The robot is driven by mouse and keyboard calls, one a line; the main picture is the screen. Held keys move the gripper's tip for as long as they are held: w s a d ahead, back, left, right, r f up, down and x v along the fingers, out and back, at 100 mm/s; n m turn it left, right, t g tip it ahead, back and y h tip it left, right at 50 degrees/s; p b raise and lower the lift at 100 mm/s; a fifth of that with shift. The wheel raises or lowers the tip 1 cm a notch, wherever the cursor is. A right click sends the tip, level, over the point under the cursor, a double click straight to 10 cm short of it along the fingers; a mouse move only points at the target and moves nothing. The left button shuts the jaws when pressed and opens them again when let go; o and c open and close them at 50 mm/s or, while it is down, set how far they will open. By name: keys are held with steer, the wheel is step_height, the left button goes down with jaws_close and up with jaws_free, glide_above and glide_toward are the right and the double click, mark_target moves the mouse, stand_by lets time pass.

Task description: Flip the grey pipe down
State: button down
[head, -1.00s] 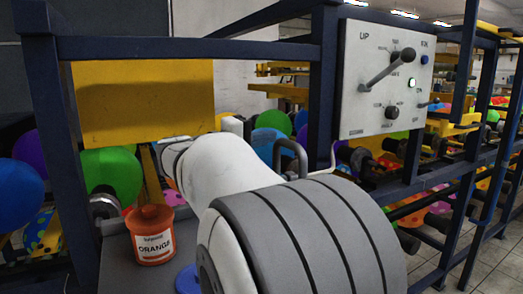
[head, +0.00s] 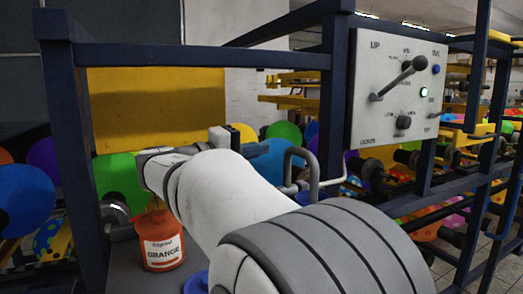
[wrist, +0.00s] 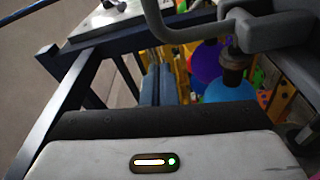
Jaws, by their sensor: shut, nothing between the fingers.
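The grey pipe (head: 302,152) is a bent, handle-like tube standing up behind my arm in the head view, left of the white control panel. In the wrist view the grey pipe (wrist: 186,34) curves across the top and joins a grey block at the right. My gripper (wrist: 158,68) shows in the wrist view as two blue-grey fingers side by side, shut and empty. They point below and to the left of the pipe's bend in that picture, and seem apart from it.
The white panel (head: 363,120) with a lever and knobs hangs on the dark blue frame (head: 333,90). An orange container (head: 161,247) labelled ORANGE stands left of my arm. A dark fitting (wrist: 233,66) hangs near the pipe. Balloons fill the space behind.

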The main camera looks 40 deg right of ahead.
steer(key=a, duration=0.4)
steer(key=shift+w+a+f, duration=0.1)
steer(key=shift+w+a, duration=0.2)
